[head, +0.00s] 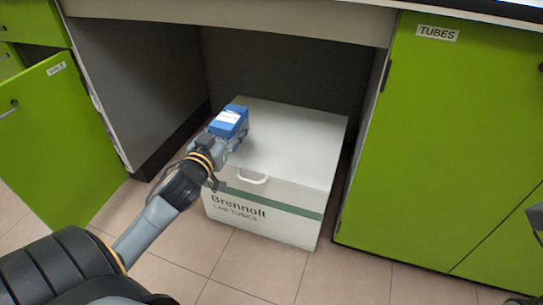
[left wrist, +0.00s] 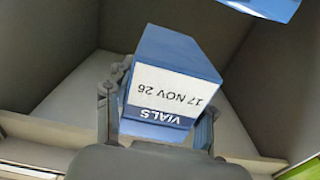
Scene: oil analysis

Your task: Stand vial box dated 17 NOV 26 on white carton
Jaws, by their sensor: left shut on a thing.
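The blue vial box (head: 228,123) has a white label. In the left wrist view the label on the vial box (left wrist: 172,90) reads VIALS and 17 NOV 26, upside down. My left gripper (head: 231,136) is shut on it, with one finger on each side. The white carton (head: 295,143), marked Brennolt LAB TUBES, stands on the floor under the bench. The held box shows over the left part of the carton's top. I cannot tell whether it touches the top. My right gripper is not clearly in view.
The carton is in a bench recess, with a grey panel (head: 140,75) on the left and a green TUBES cabinet (head: 455,130) on the right. A green VIALS door or drawer (head: 60,140) stands open at left. The carton's top looks clear right of the box.

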